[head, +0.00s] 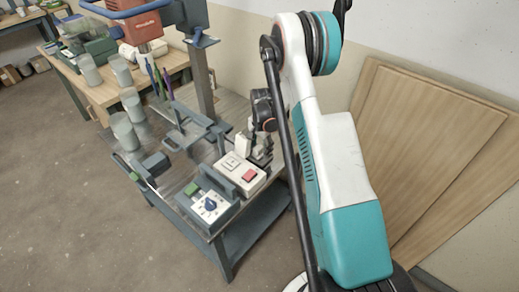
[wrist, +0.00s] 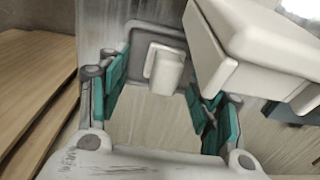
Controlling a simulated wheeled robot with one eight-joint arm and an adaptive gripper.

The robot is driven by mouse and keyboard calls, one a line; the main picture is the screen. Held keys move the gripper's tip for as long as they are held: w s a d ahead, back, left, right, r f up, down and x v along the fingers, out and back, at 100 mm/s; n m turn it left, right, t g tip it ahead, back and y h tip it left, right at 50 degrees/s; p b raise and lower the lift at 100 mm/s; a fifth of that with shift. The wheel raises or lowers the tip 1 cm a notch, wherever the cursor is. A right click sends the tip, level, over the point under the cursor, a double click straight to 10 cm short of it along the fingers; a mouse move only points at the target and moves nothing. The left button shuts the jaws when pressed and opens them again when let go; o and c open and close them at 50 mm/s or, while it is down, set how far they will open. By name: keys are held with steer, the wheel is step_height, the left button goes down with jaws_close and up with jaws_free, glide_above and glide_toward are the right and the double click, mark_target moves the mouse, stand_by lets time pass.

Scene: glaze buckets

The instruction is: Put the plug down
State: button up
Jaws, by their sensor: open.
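My gripper (wrist: 157,80) is open in the wrist view, its two green-padded fingers spread apart. A small pale block, which looks like the plug (wrist: 165,70), shows beyond and between the fingers, against a grey plate (wrist: 138,40). The pads stand clear of it on both sides. In the head view my gripper (head: 262,150) is low at the back right of the workbench, beside whitish blocks (head: 244,143). Which of these is the plug cannot be told there, as the gripper partly hides them.
A large cream block (wrist: 250,55) is close by the right finger. On the workbench stand a white control box with a red button (head: 243,172), a blue-grey knob box (head: 208,204) and a machine column (head: 201,80). Cups (head: 125,130) stand left; wooden boards (head: 425,140) lean right.

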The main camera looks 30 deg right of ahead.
step_height(320, 180, up, 10)
steer(key=p, duration=0.2)
steer(key=shift+s, duration=0.15)
steer(key=shift+d, duration=0.1)
step_height(320, 180, up, 15)
steer(key=n+t, duration=0.2)
steer(key=n, duration=0.2)
glide_above(260, 149)
steer(key=s+a, duration=0.3)
steer(key=a, duration=0.3)
steer(key=s+a+r+n+t, duration=0.1)
steer(key=s+a+r+n, duration=0.15)
steer(key=r, duration=0.25)
steer(key=s+a+r+n+t, duration=0.1)
steer(key=s+a+r, duration=0.3)
steer(key=r, duration=0.1)
steer(key=s+a+r+n+t, duration=0.1)
steer(key=s+a+n, duration=0.2)
steer(key=s, duration=0.7)
steer(key=s+a+n+t, duration=0.1)
steer(key=s+a+n, duration=0.2)
steer(key=s, duration=0.7)
steer(key=shift+a+r+t, duration=0.35)
steer(key=shift+a+t, duration=0.05)
steer(key=shift+a, duration=0.2)
